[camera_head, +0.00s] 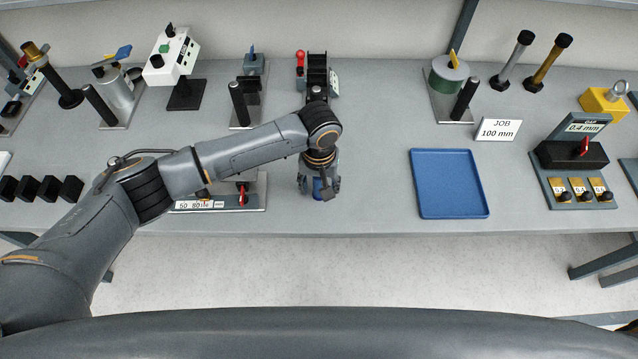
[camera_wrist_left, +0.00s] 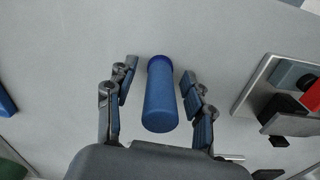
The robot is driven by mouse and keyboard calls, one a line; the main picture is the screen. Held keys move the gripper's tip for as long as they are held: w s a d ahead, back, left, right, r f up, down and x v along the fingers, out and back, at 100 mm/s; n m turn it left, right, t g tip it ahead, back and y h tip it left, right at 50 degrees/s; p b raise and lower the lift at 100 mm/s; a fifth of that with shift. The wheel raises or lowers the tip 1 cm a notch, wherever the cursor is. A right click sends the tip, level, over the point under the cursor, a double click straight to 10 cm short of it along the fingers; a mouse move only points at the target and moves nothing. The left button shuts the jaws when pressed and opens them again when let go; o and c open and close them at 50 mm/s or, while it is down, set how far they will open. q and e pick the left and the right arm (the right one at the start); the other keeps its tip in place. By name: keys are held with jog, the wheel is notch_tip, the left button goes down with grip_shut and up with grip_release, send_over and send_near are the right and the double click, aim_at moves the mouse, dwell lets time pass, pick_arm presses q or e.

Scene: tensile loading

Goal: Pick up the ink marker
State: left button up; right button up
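The ink marker looks like a blue cylinder (camera_wrist_left: 160,95) in the left wrist view, standing on the grey bench between the two fingers of my left gripper (camera_wrist_left: 160,108). The fingers are open, with a visible gap on each side of it. In the head view my left gripper (camera_head: 319,190) points down at the bench near its front edge. Only a bit of blue (camera_head: 319,190) shows there, between the fingers; the rest is hidden by the gripper and wrist. My right gripper is not in view.
A blue tray (camera_head: 448,184) lies to the right, with a "JOB 100 mm" card (camera_head: 497,130) behind it. A fixture with a red lever (camera_head: 243,192) is close left of my left gripper. Several instruments stand along the back. The bench between gripper and tray is clear.

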pick_arm(q)
grip_shut()
